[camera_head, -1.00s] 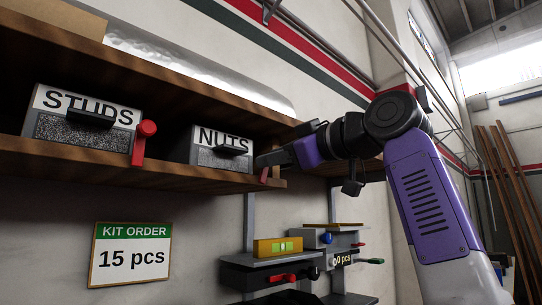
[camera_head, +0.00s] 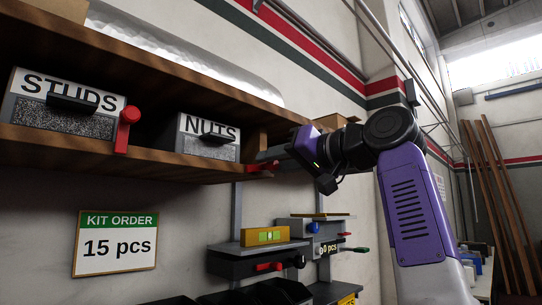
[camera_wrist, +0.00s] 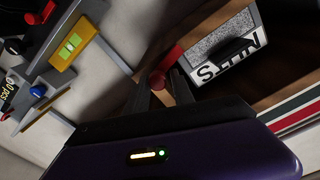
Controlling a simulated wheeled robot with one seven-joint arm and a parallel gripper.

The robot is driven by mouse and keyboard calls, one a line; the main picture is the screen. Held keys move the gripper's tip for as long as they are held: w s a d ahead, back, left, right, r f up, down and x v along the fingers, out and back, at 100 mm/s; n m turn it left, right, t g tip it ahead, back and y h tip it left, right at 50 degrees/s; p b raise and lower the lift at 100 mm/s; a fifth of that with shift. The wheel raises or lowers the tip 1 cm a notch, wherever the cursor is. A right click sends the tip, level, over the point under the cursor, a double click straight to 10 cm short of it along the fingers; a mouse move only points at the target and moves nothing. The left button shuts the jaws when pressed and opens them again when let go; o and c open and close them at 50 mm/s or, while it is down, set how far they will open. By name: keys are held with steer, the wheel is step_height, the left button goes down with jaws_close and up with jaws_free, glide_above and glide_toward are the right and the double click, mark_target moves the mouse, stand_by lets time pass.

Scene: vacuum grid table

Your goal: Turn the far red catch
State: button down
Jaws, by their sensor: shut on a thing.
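The far red catch (camera_head: 257,169) sits at the shelf's front edge, just right of the NUTS box (camera_head: 207,151). Its red bar lies roughly level along the edge in the head view. In the wrist view the catch's round red knob (camera_wrist: 157,80) shows between the dark fingers. My gripper (camera_head: 272,161) is shut on the catch, and its fingers hide part of it. The near red catch (camera_head: 127,117) stands beside the STUDS box (camera_head: 58,104), with its bar hanging down across the shelf edge.
The wooden shelf (camera_head: 170,169) runs above a KIT ORDER sign (camera_head: 115,243) reading 15 pcs. A cardboard box (camera_head: 330,121) is behind my wrist.

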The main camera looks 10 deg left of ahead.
steer(key=f+m, duration=0.2)
steer(key=m, duration=0.1)
steer(key=shift+w, duration=0.1)
steer(key=shift+f+m, duration=0.1)
steer(key=shift+m, duration=0.4)
steer(key=shift+a+f, duration=0.1)
steer(key=shift+a, duration=0.05)
steer(key=c, duration=1.3)
jaws_free()
steer(key=shift+o, duration=0.2)
steer(key=b+v, duration=0.3)
steer(key=v, duration=0.5)
steer(key=shift+r, duration=0.25)
